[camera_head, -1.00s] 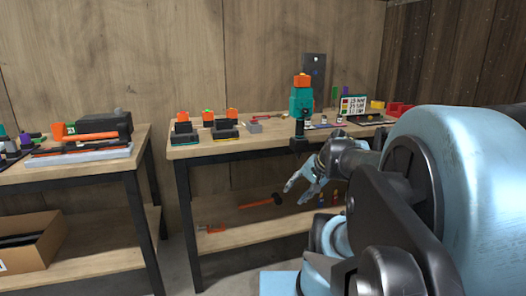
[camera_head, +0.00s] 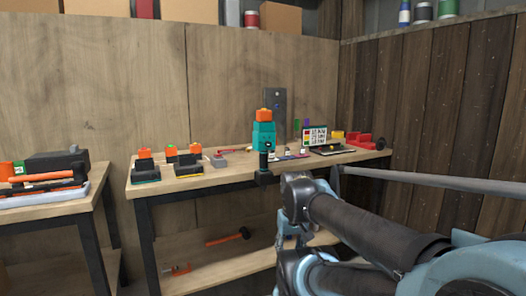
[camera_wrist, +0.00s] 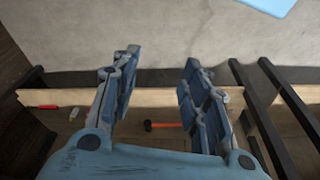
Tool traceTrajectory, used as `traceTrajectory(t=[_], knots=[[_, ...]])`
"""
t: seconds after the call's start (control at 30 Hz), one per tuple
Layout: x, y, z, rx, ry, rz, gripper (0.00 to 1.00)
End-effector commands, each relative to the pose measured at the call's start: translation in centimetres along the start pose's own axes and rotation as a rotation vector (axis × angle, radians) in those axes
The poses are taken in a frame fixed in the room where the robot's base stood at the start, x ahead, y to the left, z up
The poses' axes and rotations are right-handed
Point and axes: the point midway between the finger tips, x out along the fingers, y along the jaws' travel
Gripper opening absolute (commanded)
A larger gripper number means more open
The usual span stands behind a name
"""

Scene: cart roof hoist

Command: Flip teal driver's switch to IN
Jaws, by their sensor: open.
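The teal driver (camera_head: 263,136) shows in the head view at the front part of the middle bench, upright, with an orange block on top and a dark lower part at the bench edge. Its switch is too small to make out. My gripper (camera_head: 287,236) is in front of the bench, below and right of the driver, apart from it and partly hidden by my arm. In the wrist view my gripper (camera_wrist: 160,62) is open and empty, its fingers spread above the lower shelf. The driver is not in the wrist view.
The bench top (camera_head: 200,180) holds several orange-topped blocks (camera_head: 170,152) at left and a sign board (camera_head: 315,136) and red holder (camera_head: 362,141) at right. A hammer (camera_head: 228,238) lies on the lower shelf. Another bench stands at left, with a gap between.

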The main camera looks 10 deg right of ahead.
Motion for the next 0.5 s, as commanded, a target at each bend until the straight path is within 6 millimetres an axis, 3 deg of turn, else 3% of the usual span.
traceTrajectory(t=[0.1,0.47,0.5], knots=[[0.59,0.01,-0.84,0.0,-0.012,-0.001,0.42],[0.6,0.0,-0.76,0.001,-0.012,-0.001,0.42],[0.6,0.0,-0.75,0.001,-0.012,-0.001,0.37]])
